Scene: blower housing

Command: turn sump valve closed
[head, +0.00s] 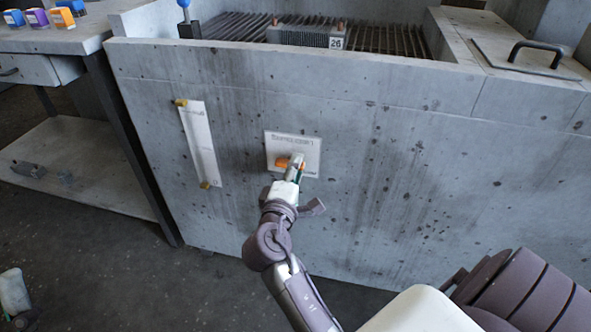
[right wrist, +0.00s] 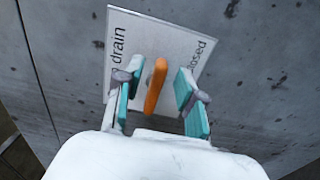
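The sump valve is an orange handle (head: 282,163) on a pale label plate (head: 307,145) on the front concrete wall. In the right wrist view the orange handle (right wrist: 155,86) stands nearly upright, tilted slightly. The plate (right wrist: 150,35) reads "drain" on the left and "closed" on the right. My right gripper (right wrist: 157,92) is open, its teal-padded fingers on either side of the handle with a visible gap to each. In the head view my right gripper (head: 294,168) partly covers the valve. A white and grey part of my left arm shows at the lower left edge; its fingers are unclear.
A narrow white gauge strip (head: 199,145) is on the wall left of the valve. A bench (head: 60,38) with small coloured boxes stands at the left. Above the wall are a grate (head: 385,40), a block marked 26 (head: 300,37) and a lid with a black handle (head: 537,50).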

